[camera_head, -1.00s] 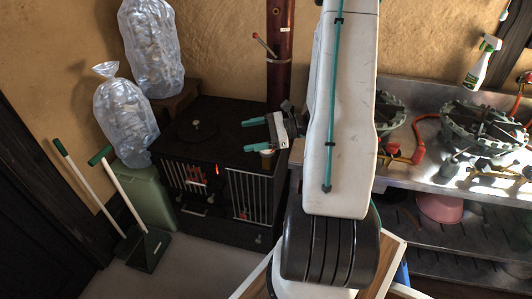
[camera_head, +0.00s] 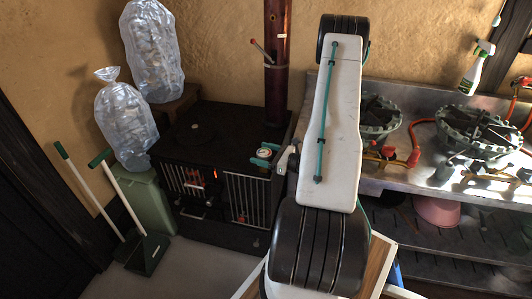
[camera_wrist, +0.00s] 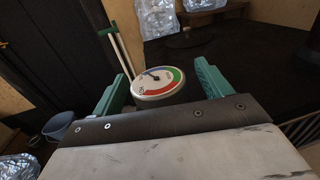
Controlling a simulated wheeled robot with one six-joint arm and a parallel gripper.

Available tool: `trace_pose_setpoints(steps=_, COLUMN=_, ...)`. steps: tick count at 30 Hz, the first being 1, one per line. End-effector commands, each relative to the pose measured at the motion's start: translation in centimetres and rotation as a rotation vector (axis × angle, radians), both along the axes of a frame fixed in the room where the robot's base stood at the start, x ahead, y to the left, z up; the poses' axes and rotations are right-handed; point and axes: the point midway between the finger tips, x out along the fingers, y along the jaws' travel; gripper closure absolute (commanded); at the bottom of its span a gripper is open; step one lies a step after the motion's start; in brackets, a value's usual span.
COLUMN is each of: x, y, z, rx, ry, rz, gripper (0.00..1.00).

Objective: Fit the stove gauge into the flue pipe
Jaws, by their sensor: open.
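The stove gauge (camera_head: 264,153) is a round dial with a white, green and red face, at the right front of the black stove top. In the wrist view the gauge (camera_wrist: 158,82) lies between the two teal fingers, face towards the camera, with gaps visible on both sides. My gripper (camera_head: 265,155) is open around it; the fingers also show in the wrist view (camera_wrist: 162,88). What the gauge rests on is hidden. The flue pipe (camera_head: 277,85) is dark red-brown and rises upright from the stove's back right. No opening for the gauge can be made out on it.
The black stove (camera_head: 205,135) has a glowing barred front. A red-tipped lever (camera_head: 260,50) sticks out left of the pipe. A steel counter with burners (camera_head: 475,125) is at right.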

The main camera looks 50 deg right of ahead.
Motion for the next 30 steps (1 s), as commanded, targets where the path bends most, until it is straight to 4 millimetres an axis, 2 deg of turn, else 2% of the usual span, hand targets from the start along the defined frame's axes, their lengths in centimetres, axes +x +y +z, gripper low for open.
trace_pose_setpoints(steps=4, x=1.6, y=0.5, z=0.0, rx=0.000, ry=0.000, rz=0.003, gripper=0.23)
trace_pose_setpoints(steps=11, x=1.8, y=0.6, z=0.1, rx=0.000, ry=0.000, rz=0.003, gripper=0.23)
trace_pose_setpoints(steps=12, x=1.8, y=0.6, z=0.1, rx=0.000, ry=0.000, rz=0.003, gripper=0.25)
trace_pose_setpoints(steps=17, x=1.8, y=0.5, z=0.1, rx=0.000, ry=0.000, rz=0.002, gripper=0.70)
trace_pose_setpoints(steps=18, x=1.8, y=0.5, z=0.1, rx=0.000, ry=0.000, rz=0.002, gripper=0.72)
trace_pose_setpoints(steps=26, x=1.8, y=0.5, z=0.1, rx=0.000, ry=0.000, rz=0.002, gripper=0.72)
trace_pose_setpoints(steps=30, x=1.8, y=0.5, z=0.8, rx=-0.002, ry=-0.001, rz=0.002, gripper=0.72)
